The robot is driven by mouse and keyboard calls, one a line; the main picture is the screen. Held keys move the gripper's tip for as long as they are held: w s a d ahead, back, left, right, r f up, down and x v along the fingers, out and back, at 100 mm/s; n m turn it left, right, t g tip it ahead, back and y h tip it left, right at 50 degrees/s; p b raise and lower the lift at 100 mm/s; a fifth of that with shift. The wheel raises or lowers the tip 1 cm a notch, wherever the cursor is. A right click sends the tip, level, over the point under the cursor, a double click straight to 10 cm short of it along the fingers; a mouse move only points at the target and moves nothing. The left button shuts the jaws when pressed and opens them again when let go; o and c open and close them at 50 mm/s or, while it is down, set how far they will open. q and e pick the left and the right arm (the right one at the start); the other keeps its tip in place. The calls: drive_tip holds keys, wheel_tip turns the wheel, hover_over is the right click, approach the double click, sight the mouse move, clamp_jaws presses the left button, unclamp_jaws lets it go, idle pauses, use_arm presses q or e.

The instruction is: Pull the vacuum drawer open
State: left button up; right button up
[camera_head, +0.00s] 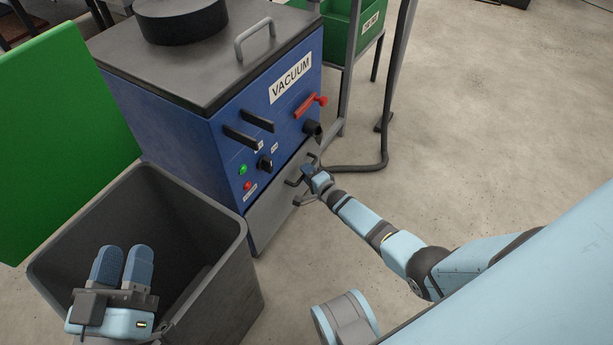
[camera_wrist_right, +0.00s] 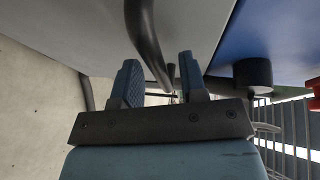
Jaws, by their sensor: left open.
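The blue vacuum machine (camera_head: 170,120) stands at the upper middle of the head view. Its grey drawer (camera_head: 268,217) is the low front panel, which looks flush with the body. The dark drawer handle (camera_head: 294,183) is partly hidden by my right gripper (camera_head: 308,174). In the right wrist view, the dark curved handle bar (camera_wrist_right: 146,38) runs down between the fingers of my right gripper (camera_wrist_right: 161,82), with a gap visible beside it. Those fingers are apart. My left gripper (camera_head: 122,266) is open and empty above the grey bin, away from the machine.
The open grey bin (camera_head: 225,285) stands in front of the machine's left side. A green panel (camera_head: 65,140) rises behind it. A metal-framed stand with a green crate (camera_head: 345,38) is right of the machine. Concrete floor (camera_head: 500,120) is clear at right.

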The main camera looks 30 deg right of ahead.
drive_tip(key=shift+w+a+f, duration=0.1)
drive_tip(key=shift+w, duration=0.4)
use_arm(q)
drive_tip(key=shift+f+g, duration=0.3)
drive_tip(key=shift+f, duration=0.1)
use_arm(e)
clamp_jaws()
